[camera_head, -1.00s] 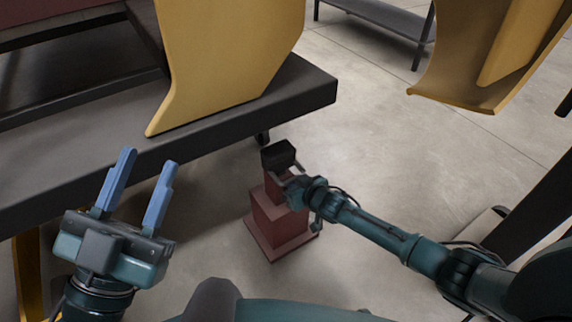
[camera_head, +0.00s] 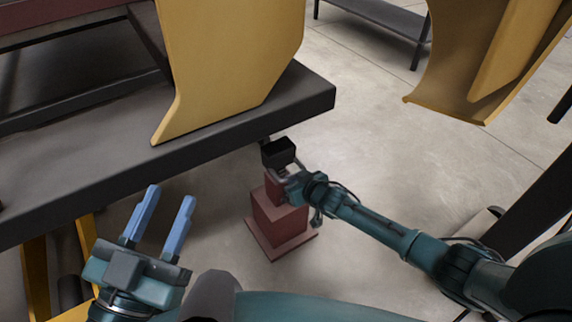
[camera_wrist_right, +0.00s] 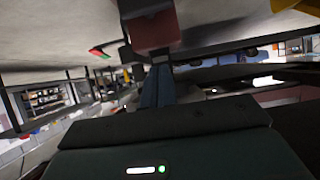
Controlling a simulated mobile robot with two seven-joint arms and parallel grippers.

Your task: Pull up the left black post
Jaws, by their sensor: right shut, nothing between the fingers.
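The black post top (camera_head: 278,152) is a dark block on a stepped dark-red base (camera_head: 280,220), which stands on the floor beyond my arms. My right gripper (camera_head: 290,180) is beside the red neck just below the black top. In the right wrist view, its blue fingers (camera_wrist_right: 157,86) are together with nothing between them, and their tips are close to the red part (camera_wrist_right: 152,30). I cannot tell whether they touch it. My left gripper (camera_head: 171,194) is open and empty, fingers pointing up, in front of the dark bench.
A dark bench (camera_head: 130,165) with a yellow curved panel (camera_head: 225,65) on it is at the left, its corner near the post. Another yellow panel (camera_head: 480,70) hangs at the upper right. Grey floor (camera_head: 400,150) is clear between the post and the right side.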

